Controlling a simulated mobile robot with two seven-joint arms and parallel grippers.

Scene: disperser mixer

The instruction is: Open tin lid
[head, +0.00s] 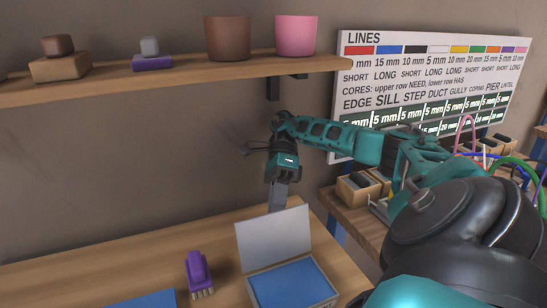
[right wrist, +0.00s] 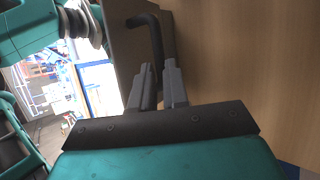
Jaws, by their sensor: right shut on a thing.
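A pale box (head: 250,294) with blue inside stands on the table, its light grey lid (head: 275,238) raised. I cannot tell whether this is the tin; no other tin shows clearly. My right gripper (head: 277,208) points down just behind the lid's top edge, which hides its fingertips. In the right wrist view my right gripper (right wrist: 160,78) has its fingers close together on a dark bent bar (right wrist: 153,28), which reaches past the tips and curves left. What the bar belongs to is unclear. My left gripper is not in view.
A purple brush-like object (head: 198,272) and a blue flat piece (head: 148,300) are on the table. A wall shelf (head: 180,82) above holds pots and small blocks. A side bench with boxes (head: 358,188) stands at right. The table's left part is clear.

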